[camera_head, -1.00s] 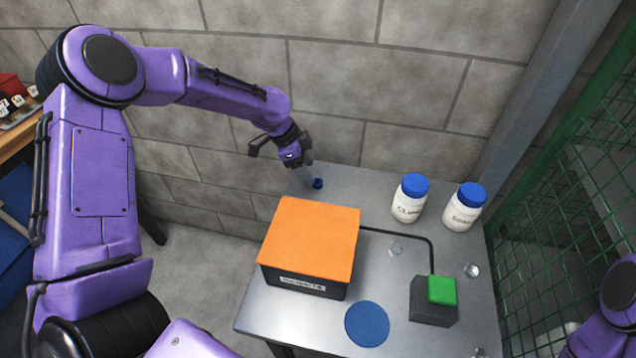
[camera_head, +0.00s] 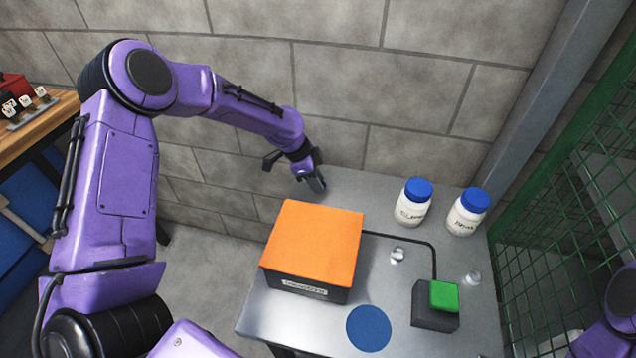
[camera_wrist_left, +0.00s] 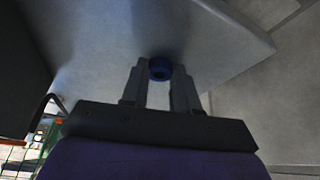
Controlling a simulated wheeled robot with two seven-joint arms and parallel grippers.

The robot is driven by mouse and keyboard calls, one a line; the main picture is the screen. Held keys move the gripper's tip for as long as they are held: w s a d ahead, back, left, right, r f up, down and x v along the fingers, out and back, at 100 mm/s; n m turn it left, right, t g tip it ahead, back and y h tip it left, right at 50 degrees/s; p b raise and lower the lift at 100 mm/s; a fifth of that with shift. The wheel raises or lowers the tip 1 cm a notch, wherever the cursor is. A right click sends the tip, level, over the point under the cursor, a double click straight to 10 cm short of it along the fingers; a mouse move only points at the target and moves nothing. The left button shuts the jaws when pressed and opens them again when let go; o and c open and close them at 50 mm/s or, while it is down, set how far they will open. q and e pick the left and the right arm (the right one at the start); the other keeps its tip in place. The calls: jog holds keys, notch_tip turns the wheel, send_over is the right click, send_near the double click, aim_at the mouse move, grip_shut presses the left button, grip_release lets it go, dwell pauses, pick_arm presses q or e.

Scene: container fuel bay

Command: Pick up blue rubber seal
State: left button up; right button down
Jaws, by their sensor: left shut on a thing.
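The blue rubber seal (camera_wrist_left: 161,68) is a small dark blue ring. It shows in the left wrist view between the two fingertips of my left gripper (camera_wrist_left: 160,80), which is shut on it. In the head view the left gripper (camera_head: 316,185) is over the table's far left corner, behind the orange-topped box, and the seal is hidden there. Whether the seal touches the table I cannot tell. At the right edge of the head view a part of my right arm shows, but its gripper does not.
The orange-topped box (camera_head: 313,245) stands close in front of the left gripper. Two white bottles with blue lids (camera_head: 411,204) (camera_head: 466,213), a green-topped block (camera_head: 436,304) and a flat blue disc (camera_head: 368,328) are on the grey table (camera_head: 262,318). A wall is behind.

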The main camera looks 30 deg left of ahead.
pick_arm(q)
jog(key=shift+r, duration=0.35)
jog(key=r, duration=0.3)
jog(key=shift+s+r, duration=0.3)
jog(key=shift+s, duration=0.1)
jog(key=s+r+p, duration=0.1)
jog(key=s+r, duration=0.2)
jog(key=s, duration=0.1)
jog(key=s+d+r+p, duration=0.1)
jog(key=s+r, duration=0.1)
jog(key=s, duration=0.2)
jog(key=s+r+p, duration=0.1)
jog(key=s+r, duration=0.2)
jog(key=s, duration=0.2)
jog(key=shift+s+d+r, duration=0.1)
jog(key=shift+d+r, duration=0.1)
jog(key=shift+r, duration=0.1)
